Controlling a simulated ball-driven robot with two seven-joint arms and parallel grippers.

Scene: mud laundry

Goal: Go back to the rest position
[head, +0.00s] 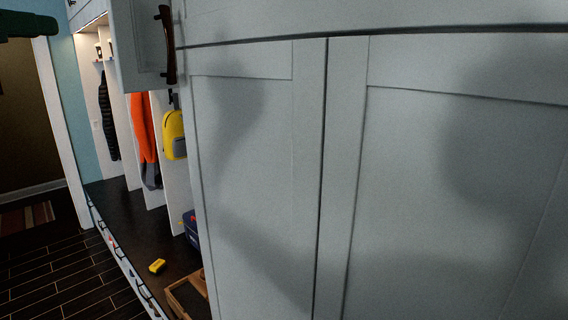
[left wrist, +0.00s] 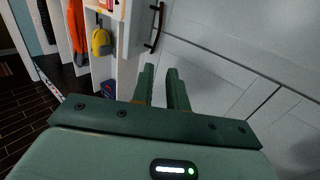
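My left gripper (left wrist: 160,68) shows in the left wrist view with its two green fingers a little apart and nothing between them. Behind the fingers is the pale grey cabinet front (left wrist: 210,75). A dark green part of my left arm (head: 28,25) shows at the top left of the head view; its fingers cannot be made out there. My right gripper is in neither view.
Large grey cabinet doors (head: 255,170) fill the right of the head view. A grey panel with a dark handle (head: 167,45) stands out at upper left. Beyond are a yellow backpack (head: 174,135), an orange garment (head: 143,125) and a dark bench (head: 130,225) with a yellow item (head: 157,266).

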